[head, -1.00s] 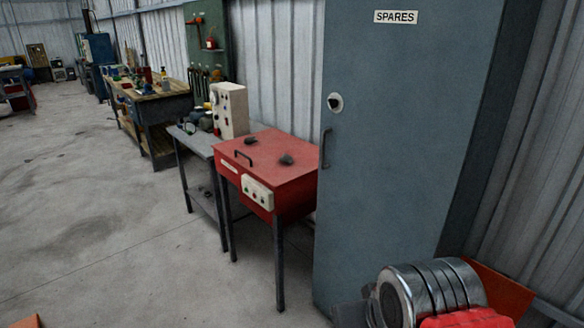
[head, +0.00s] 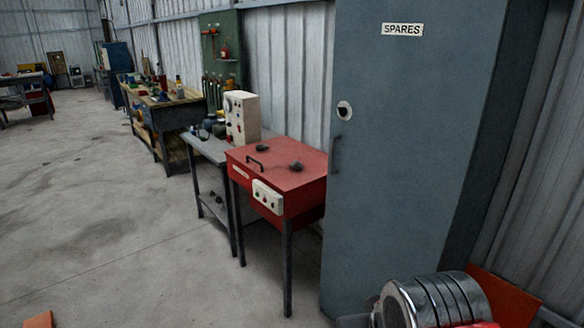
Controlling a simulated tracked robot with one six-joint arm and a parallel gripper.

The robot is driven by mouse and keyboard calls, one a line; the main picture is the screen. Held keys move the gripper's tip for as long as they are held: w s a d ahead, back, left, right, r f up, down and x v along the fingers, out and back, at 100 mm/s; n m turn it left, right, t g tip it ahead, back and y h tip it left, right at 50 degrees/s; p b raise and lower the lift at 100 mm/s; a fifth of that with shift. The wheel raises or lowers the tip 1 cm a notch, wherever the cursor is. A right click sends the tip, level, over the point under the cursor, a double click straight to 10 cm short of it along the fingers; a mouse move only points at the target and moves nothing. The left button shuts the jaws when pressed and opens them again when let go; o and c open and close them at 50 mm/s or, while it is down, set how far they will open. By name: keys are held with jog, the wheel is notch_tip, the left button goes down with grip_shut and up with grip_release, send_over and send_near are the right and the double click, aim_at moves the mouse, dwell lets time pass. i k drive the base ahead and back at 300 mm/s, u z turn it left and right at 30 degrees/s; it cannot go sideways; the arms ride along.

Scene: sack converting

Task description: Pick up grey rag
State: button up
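I cannot make out a grey rag for certain. Two small dark grey lumps lie on the lid of the red box-like unit (head: 275,182): one at the back left (head: 263,149) and one to the right (head: 296,167). They are too small to tell whether either is cloth. My gripper is not in view. A ribbed metal cylinder, perhaps part of my arm, shows at the bottom right.
A tall grey SPARES cabinet (head: 405,150) stands right of the red unit. A grey side table (head: 208,148) with a pale control box (head: 241,116) and a cluttered wooden workbench (head: 165,103) stand along the wall. Open concrete floor (head: 95,200) lies left.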

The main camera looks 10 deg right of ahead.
aim_at(294, 163)
jog(key=u, duration=0.35)
jog(key=i, duration=0.5)
jog(key=u, duration=0.65)
jog(key=i, duration=0.65)
jog(key=u, duration=0.5)
jog(key=i, duration=1.45)
jog(key=z, duration=0.4)
jog(key=i, duration=0.6)
jog(key=z, duration=0.95)
jog(key=i, duration=0.65)
jog(key=z, duration=0.45)
